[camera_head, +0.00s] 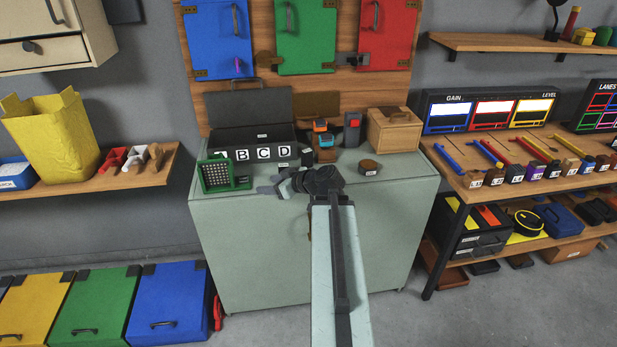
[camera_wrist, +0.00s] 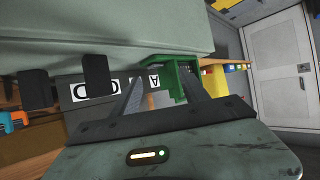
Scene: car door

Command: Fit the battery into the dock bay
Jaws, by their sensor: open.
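My gripper (camera_head: 268,186) is open and empty at the cabinet's front edge, its fingers pointing left. In the wrist view my gripper (camera_wrist: 163,92) has a green perforated rack (camera_wrist: 182,72) beyond and between its fingers; this rack (camera_head: 214,176) stands on the cabinet's left front corner. A dark open case (camera_head: 250,115) with lettered front panels stands behind it. Small dark blocks with orange (camera_head: 320,125) and blue (camera_head: 325,140) parts stand right of the case. A dark block with a red part (camera_head: 352,128) stands beside them. I cannot tell which is the battery or the dock bay.
A wooden box (camera_head: 394,130) stands at the cabinet's right rear. A small round brown item (camera_head: 369,167) sits at the front right. The cabinet top (camera_head: 405,170) is clear near that corner. A shelf (camera_head: 130,190) is at left and a workbench (camera_head: 485,192) at right.

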